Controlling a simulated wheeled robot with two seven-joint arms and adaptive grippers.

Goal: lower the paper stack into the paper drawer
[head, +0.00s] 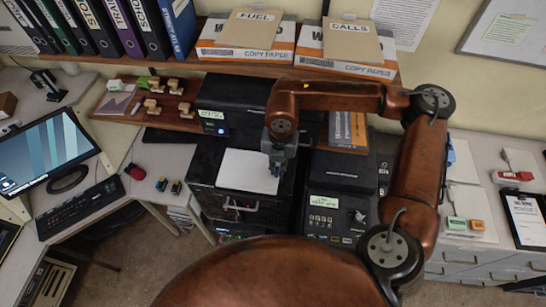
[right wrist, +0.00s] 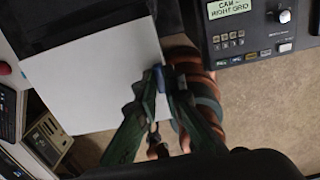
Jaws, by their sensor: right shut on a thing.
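The white paper stack (head: 248,171) lies level over the front of the dark printer unit (head: 201,190). My right gripper (head: 276,168) is shut on the stack's right edge. In the right wrist view the green fingers (right wrist: 160,85) meet at the edge of the white stack (right wrist: 95,65), with a small blue piece at the fingertips. The paper drawer seems to be under or around the stack; I cannot tell its opening apart from the dark unit, nor whether the stack touches it. My left gripper is not in view.
A black console with a small lit screen (head: 322,202) stands right of the stack. Above, a wooden shelf (head: 205,62) holds binders and copy paper boxes. A monitor (head: 47,150) and keyboard (head: 81,208) are at left. A clipboard (head: 527,220) lies at right.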

